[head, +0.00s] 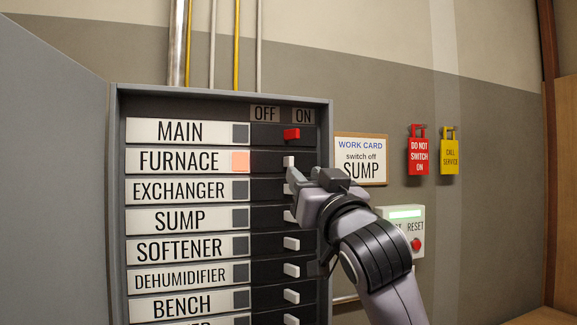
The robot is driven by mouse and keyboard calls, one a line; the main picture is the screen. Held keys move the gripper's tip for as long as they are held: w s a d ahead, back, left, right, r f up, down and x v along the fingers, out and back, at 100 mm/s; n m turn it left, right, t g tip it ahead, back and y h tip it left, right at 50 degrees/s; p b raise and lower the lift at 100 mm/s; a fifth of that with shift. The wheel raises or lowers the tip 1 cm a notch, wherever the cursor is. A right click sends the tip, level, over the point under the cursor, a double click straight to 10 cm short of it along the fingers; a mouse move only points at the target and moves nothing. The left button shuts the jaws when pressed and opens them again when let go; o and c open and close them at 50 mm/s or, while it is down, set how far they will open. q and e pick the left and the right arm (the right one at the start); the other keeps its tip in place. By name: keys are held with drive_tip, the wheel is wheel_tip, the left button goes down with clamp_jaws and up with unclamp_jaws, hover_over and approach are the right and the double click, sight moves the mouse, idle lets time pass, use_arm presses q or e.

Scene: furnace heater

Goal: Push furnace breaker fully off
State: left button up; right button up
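The breaker panel (118,200) has rows with labels on the left and small levers on the right, under OFF and ON headings. The FURNACE breaker lever (288,161) is white and sits toward the ON side, level with the other levers. The square beside the FURNACE label (180,161) glows pale orange; the squares of the other rows are dark. My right gripper (293,182) is just below and right of the furnace lever, over the EXCHANGER row, whose lever it hides. Contact with the furnace lever cannot be told, nor the finger opening. My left gripper is not in view.
The red MAIN lever (291,134) is just above. Below are the white SUMP lever (290,216) and several more. A work card (361,143) reads "switch off SUMP". Red (419,155) and yellow tags (449,157) hang right, above a reset box (404,212). The grey door (50,180) stands open left.

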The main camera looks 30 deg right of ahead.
sight(292, 162)
drive_tip(key=p+x, duration=0.1)
drive_tip(key=x, duration=0.3)
drive_tip(key=shift+w+d+r+p, duration=0.1)
drive_tip(key=shift+w+r+p, duration=0.1)
drive_tip(key=shift+w+p, duration=0.1)
drive_tip(key=shift+x, duration=0.8)
drive_tip(key=shift+f, duration=0.1)
clamp_jaws()
